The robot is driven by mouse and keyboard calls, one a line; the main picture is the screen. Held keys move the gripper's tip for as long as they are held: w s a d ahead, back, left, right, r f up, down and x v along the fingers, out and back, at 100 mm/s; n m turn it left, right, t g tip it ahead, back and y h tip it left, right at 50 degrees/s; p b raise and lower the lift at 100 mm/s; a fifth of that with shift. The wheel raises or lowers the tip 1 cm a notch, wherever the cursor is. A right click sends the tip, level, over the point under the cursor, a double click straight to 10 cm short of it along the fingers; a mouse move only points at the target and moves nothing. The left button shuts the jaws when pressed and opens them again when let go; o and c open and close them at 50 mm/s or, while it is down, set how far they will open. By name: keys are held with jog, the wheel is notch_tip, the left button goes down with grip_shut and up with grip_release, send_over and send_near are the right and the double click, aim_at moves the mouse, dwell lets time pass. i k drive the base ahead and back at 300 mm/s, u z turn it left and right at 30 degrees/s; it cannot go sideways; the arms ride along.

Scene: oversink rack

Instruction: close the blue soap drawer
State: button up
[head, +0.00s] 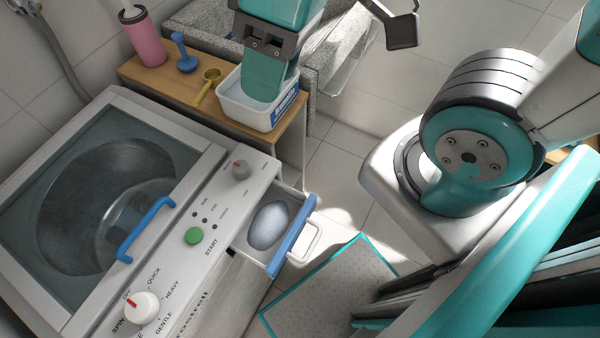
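The blue soap drawer (291,236) is pulled out of the washing machine's front panel. It has a blue front, a white handle loop and a pale oval compartment inside. My gripper (268,72) is at the top of the view, beyond the drawer and apart from it in the picture. Its teal and dark grey parts overlap the white tub behind the drawer. I cannot make out its fingertips clearly, nor whether it is open or shut.
The washing machine (62,290) has knobs, a green button (194,236) and a lid with a blue handle (146,230). A wooden shelf (150,82) holds a pink bottle (143,38), blue stamp-like object (184,55), yellow scoop (207,86) and white tub (250,117). A mat (335,290) lies on the floor.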

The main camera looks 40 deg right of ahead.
aim_at(268, 238)
jog(key=z, duration=0.05)
jog(key=k, duration=0.25)
jog(key=u, duration=1.5)
jog(key=k, duration=1.1)
jog(key=z, duration=1.2)
